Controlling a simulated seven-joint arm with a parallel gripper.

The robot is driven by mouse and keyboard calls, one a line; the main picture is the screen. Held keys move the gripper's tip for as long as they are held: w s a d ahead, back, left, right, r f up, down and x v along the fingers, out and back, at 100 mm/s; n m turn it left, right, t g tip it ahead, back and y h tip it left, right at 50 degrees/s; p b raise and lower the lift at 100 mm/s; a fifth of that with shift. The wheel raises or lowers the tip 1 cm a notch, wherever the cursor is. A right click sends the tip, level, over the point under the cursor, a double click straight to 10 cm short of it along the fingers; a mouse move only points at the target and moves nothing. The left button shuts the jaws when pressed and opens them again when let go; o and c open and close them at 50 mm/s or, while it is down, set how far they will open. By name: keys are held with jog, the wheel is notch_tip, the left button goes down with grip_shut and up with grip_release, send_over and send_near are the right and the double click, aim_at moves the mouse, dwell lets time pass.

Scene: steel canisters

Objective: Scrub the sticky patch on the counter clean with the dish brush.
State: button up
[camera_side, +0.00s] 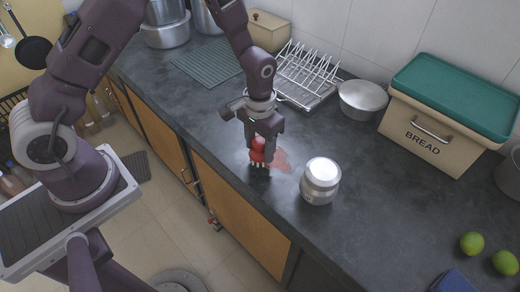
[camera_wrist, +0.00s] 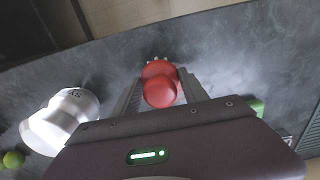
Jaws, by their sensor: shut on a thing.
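My gripper (camera_side: 260,141) is shut on the red dish brush (camera_side: 257,155) and holds it upright, its pale bristles pointing down at the counter. Whether the bristles touch the counter is hard to tell. In the wrist view, the brush's round red top (camera_wrist: 160,92) sits between my fingers (camera_wrist: 162,96). The sticky patch (camera_side: 281,160) is a reddish smear on the dark counter (camera_side: 235,190), just right of the brush. Part of it may be hidden behind the brush and fingers.
A steel canister (camera_side: 320,182) stands close right of the patch; it also shows in the wrist view (camera_wrist: 58,122). Behind are a wire dish rack (camera_side: 305,72), a metal bowl (camera_side: 362,98) and a bread bin (camera_side: 425,135). Limes (camera_side: 472,243) lie at right. The counter's front edge is near the brush.

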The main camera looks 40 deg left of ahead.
jog(key=shift+w, duration=4.2)
jog(key=shift+w+r, duration=0.2)
jog(key=shift+r, duration=0.05)
jog(key=shift+f, duration=0.1)
notch_tip(320, 180, up, 6)
